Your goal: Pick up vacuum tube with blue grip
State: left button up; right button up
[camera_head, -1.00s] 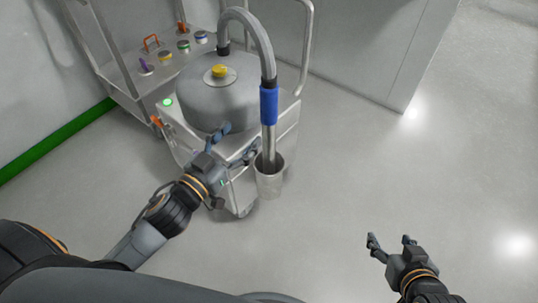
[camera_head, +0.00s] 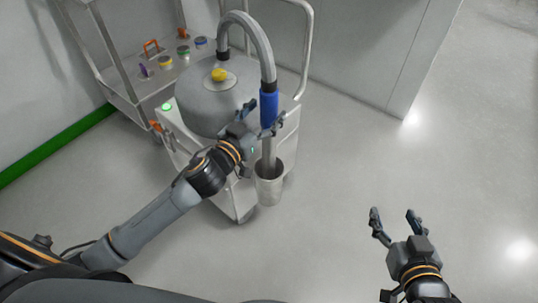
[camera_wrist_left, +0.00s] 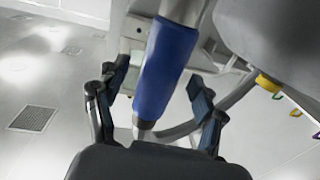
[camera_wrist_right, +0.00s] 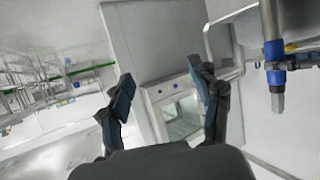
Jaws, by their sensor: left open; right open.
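The vacuum tube is a grey hose (camera_head: 262,45) arching from the top of the grey vacuum drum (camera_head: 205,95). Its blue grip (camera_head: 268,108) sits on the upright part, and the metal end (camera_head: 268,153) stands in a metal cup (camera_head: 269,187). My left gripper (camera_head: 262,113) is open at the lower part of the blue grip. In the left wrist view the blue grip (camera_wrist_left: 166,68) lies between the two spread fingers (camera_wrist_left: 158,97); contact is not clear. My right gripper (camera_head: 395,218) is open and empty over bare floor at the lower right.
A metal cart (camera_head: 135,82) with orange handles and several coloured caps stands behind the vacuum on the left. A metal push handle (camera_head: 307,45) rises behind the tube. The grey floor (camera_head: 345,150) to the right is clear.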

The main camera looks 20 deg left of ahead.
pick_arm(q)
jog(key=shift+x, duration=1.1)
jog(key=c, duration=1.2)
jog(key=shift+r, duration=0.1)
jog(key=shift+c, duration=0.2)
pick_arm(e)
jog(key=shift+w+a+r+t, duration=0.2)
jog(key=shift+w+r+t, duration=0.2)
jog(key=shift+r, duration=0.25)
pick_arm(q)
jog(key=shift+r, duration=0.1)
